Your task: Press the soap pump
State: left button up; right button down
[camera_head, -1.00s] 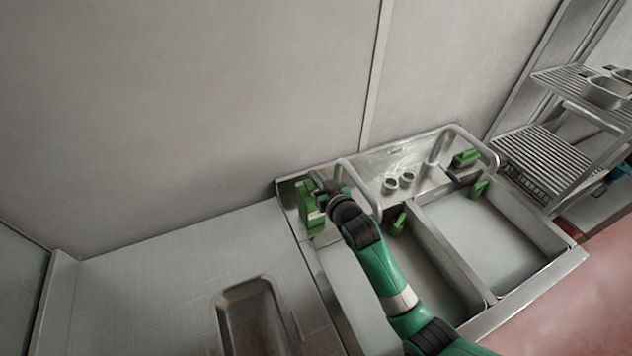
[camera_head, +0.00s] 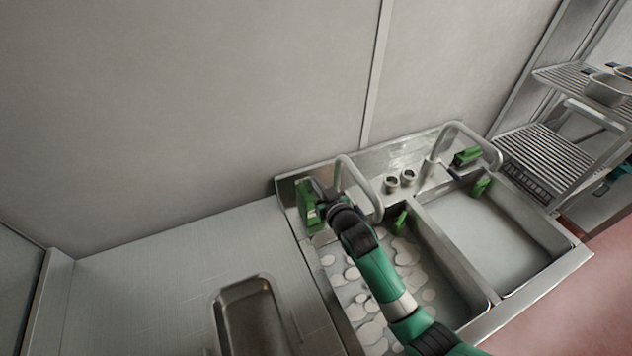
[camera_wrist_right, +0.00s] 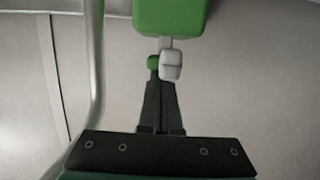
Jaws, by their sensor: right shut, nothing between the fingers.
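The soap pump (camera_head: 305,196) is a green box at the back left corner of the sink. My right gripper (camera_wrist_right: 160,88) is shut and empty. Its fingertips are at the knob and seem to touch it, though the exact contact is hard to tell. In the head view my right gripper (camera_head: 322,190) is beside the pump, and my wrist hides part of it. My left gripper is not in view.
Pale round foam patches (camera_head: 350,273) cover the floor of the left basin. A curved faucet (camera_head: 360,180) stands just right of my wrist. A second faucet (camera_head: 465,128) and two small cups (camera_head: 400,180) are farther right. A metal tray (camera_head: 252,315) lies on the left counter.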

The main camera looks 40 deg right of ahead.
notch_tip(320, 180, up, 4)
jog(key=p, duration=0.4)
jog(key=shift+r, duration=0.25)
jog(key=b+v, duration=0.1)
jog(key=v, duration=0.9)
jog(key=shift+f, duration=0.3)
dwell(1.4)
